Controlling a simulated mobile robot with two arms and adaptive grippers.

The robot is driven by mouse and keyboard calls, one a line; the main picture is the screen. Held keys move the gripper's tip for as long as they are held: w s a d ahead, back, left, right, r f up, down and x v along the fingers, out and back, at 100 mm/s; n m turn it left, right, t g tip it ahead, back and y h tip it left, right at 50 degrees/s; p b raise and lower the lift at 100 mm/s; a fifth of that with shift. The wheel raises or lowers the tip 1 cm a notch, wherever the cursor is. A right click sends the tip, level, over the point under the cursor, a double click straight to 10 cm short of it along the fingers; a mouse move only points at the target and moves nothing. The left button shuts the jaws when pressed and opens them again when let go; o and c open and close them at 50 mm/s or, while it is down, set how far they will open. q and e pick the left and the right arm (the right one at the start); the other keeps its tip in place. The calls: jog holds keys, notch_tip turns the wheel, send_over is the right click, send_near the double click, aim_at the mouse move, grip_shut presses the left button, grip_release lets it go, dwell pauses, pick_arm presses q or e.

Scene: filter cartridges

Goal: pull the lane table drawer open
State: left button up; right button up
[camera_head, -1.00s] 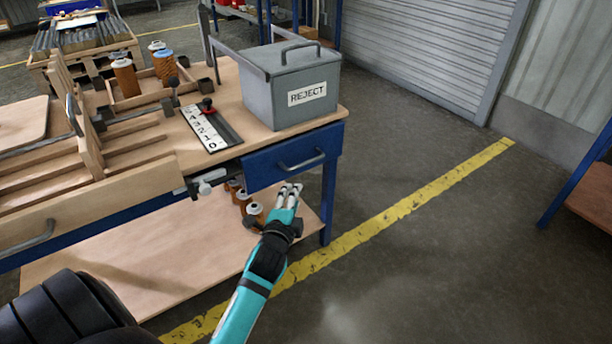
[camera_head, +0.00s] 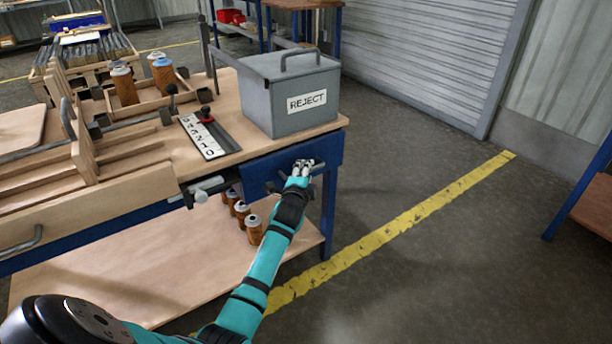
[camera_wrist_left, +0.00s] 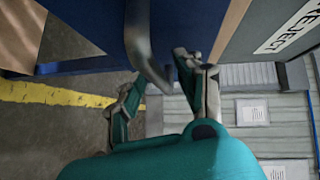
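The blue drawer (camera_head: 258,172) sits under the right end of the wooden lane table (camera_head: 222,150), its front looking flush with the table edge. Its grey bar handle (camera_head: 318,164) is partly hidden by my left gripper (camera_head: 302,170), which is at the drawer front. In the left wrist view the handle (camera_wrist_left: 141,45) reaches down between the spread fingers of the left gripper (camera_wrist_left: 160,78). The fingers are open on either side of the bar, not visibly closed on it. My right gripper is not in view.
A grey REJECT box (camera_head: 290,90) stands on the table above the drawer. Several orange cartridges (camera_head: 254,230) stand on the lower shelf (camera_head: 150,265). A numbered plate (camera_head: 205,137) lies left of the box. The floor to the right is clear.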

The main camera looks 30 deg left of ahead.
pick_arm(q)
jog(key=shift+w+a, duration=0.15)
jog(key=shift+w, duration=0.1)
grip_shut()
dwell(0.3)
